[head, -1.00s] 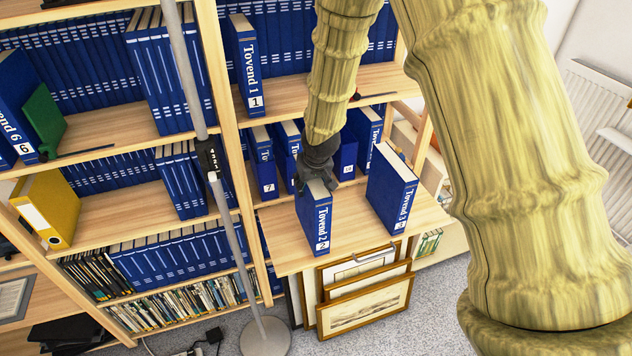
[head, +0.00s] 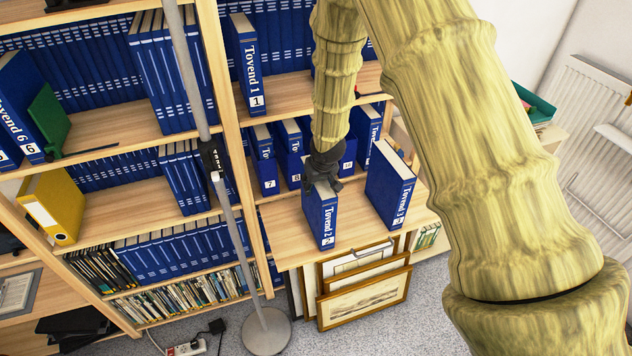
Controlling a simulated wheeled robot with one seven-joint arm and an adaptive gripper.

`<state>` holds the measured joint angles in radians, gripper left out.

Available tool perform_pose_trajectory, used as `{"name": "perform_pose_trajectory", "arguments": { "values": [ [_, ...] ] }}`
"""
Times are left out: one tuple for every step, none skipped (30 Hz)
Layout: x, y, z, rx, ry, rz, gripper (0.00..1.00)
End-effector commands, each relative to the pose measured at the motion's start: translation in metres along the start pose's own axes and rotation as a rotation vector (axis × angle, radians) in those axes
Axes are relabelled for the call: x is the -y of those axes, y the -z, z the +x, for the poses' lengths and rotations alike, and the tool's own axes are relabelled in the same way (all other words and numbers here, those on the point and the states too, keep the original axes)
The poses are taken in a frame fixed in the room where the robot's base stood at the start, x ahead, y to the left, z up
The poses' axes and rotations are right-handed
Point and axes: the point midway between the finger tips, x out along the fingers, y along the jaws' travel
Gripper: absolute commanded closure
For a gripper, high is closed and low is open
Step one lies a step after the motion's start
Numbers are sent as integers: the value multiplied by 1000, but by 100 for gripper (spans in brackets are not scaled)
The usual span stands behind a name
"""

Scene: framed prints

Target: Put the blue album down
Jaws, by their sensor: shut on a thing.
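The blue album marked "Tovend 2" (head: 321,222) stands upright on the pull-out wooden shelf (head: 290,247), near its front edge. My gripper (head: 322,178) is above it, shut on its top edge. The album's base appears to be at the shelf surface; whether its full weight rests there I cannot tell. The fingers partly hide the album's top.
Another blue album, "Tovend 3" (head: 391,186), stands to the right on the same shelf, with a gap between. More blue albums (head: 264,163) stand behind. Framed prints (head: 363,301) lean below. A grey lamp stand (head: 265,331) rises at the left.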

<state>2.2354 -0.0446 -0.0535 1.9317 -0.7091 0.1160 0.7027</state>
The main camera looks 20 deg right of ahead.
Motion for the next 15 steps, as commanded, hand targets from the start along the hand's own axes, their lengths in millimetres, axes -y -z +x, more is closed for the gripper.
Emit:
{"name": "perform_pose_trajectory", "arguments": {
  "values": [
    [0, 1, 0, -2, 0, 0, 100],
    [0, 1, 0, -2, 0, 0, 100],
    [0, 1, 0, -2, 0, 0, 100],
    [0, 1, 0, -2, 0, 0, 100],
    [0, 1, 0, -2, 0, 0, 100],
    [0, 1, 0, -2, 0, 0, 100],
    [0, 1, 0, -2, 0, 0, 100],
    [0, 1, 0, -2, 0, 0, 100],
    [0, 0, 1, -2, 1, 0, 100],
    [0, 0, 2, -2, 1, 0, 100],
    [0, 0, 2, -2, 1, 0, 100],
    [0, -1, 3, -2, 1, 0, 100],
    [0, -2, 4, 0, 1, 0, 56],
    [0, -1, 3, 0, 0, 0, 50],
    [0, -1, 3, 0, 1, 0, 43]
  ]
}}
